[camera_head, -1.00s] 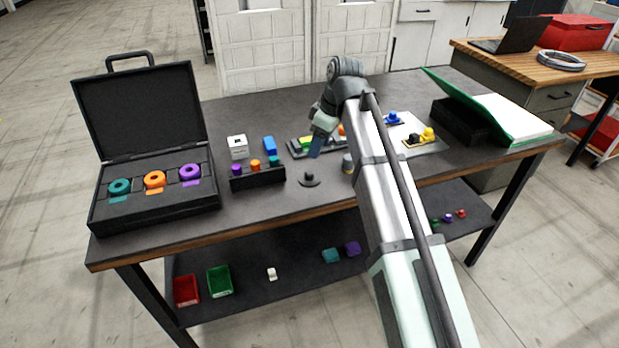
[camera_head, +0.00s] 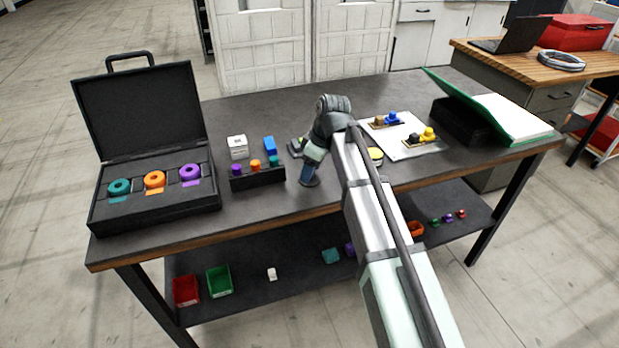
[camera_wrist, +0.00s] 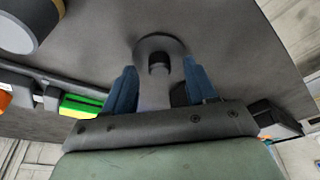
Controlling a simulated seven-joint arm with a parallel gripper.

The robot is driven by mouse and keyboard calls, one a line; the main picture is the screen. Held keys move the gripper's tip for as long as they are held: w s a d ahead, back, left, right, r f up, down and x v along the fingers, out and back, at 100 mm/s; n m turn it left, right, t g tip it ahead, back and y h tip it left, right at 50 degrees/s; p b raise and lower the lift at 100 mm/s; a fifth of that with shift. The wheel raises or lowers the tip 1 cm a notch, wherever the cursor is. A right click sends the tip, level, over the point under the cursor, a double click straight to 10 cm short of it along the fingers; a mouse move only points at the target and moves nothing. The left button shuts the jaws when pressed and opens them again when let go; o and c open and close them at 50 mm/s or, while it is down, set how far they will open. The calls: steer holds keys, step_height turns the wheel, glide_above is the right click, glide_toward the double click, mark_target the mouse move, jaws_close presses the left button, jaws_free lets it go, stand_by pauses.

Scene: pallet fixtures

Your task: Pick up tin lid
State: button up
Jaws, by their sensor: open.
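The tin lid (camera_wrist: 150,43) is a dark grey disc with a black upright knob (camera_wrist: 158,62). It lies flat on the dark tabletop in the wrist view. My gripper (camera_wrist: 161,68) is open, with one blue finger on each side of the knob and gaps visible between. I cannot tell how far above the lid the fingertips are. In the head view my gripper (camera_head: 309,180) points down over the lid's place and hides nearly all of it.
A grey cylinder (camera_wrist: 28,28) with a yellow band stands close by in the wrist view. A black rack (camera_head: 258,177) with coloured pegs stands just left of my gripper. An open black case (camera_head: 155,203) is farther left. The tabletop front edge is near.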

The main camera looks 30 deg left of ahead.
steer(key=shift+a+f, duration=0.1)
steer(key=shift+f, duration=0.35)
steer(key=shift+c, duration=0.2)
jaws_close()
